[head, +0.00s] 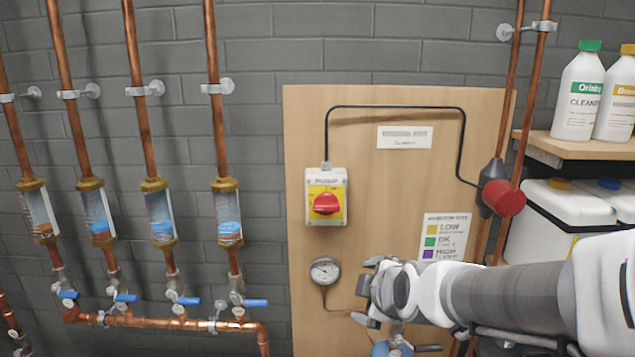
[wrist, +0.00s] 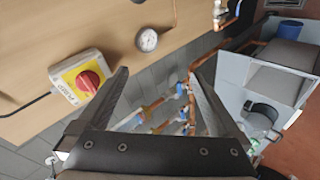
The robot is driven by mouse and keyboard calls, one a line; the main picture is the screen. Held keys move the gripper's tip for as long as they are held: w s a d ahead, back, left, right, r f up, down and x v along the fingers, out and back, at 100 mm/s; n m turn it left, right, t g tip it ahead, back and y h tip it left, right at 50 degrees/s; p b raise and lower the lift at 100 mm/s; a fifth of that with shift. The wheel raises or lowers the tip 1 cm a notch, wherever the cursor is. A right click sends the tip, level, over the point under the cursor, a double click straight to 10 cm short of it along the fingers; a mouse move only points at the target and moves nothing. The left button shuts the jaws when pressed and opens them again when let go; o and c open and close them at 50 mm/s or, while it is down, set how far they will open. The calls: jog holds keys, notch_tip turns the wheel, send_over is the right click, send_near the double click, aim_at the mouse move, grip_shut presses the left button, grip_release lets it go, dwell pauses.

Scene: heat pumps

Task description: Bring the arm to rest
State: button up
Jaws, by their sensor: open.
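My gripper (head: 366,293) is at the end of my white and grey arm, which reaches in from the right in the head view. In the wrist view my gripper (wrist: 165,90) is open, with its two dark fingers spread and nothing between them. In the head view it is just right of the pressure gauge (head: 325,270) and below the red rotary switch (head: 327,203). The gauge (wrist: 147,40) and the switch (wrist: 87,81) also show in the wrist view, beyond the fingers. I cannot tell the exact gap between gripper and board.
A wooden board (head: 390,175) carries the switch, a black cable and a colour label (head: 446,237). Copper pipes with sight glasses (head: 228,213) and blue valve handles (head: 256,303) line the left wall. A shelf (head: 570,146) with bottles stands at the right, above white containers (head: 560,222).

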jog(key=s+d+m+g+h+b, duration=0.1)
jog(key=s+d+m+g, duration=0.1)
jog(key=s+m, duration=0.5)
jog(key=s+d+f+m+g+h+b, duration=0.1)
jog(key=s+d+m+g+b, duration=0.1)
jog(key=s+m, duration=0.6)
jog(key=s+d, duration=0.1)
jog(key=s, duration=0.4)
jog(key=shift+d+f+m+g, duration=0.15)
jog(key=shift+d+m+g, duration=0.15)
jog(key=shift+d, duration=0.1)
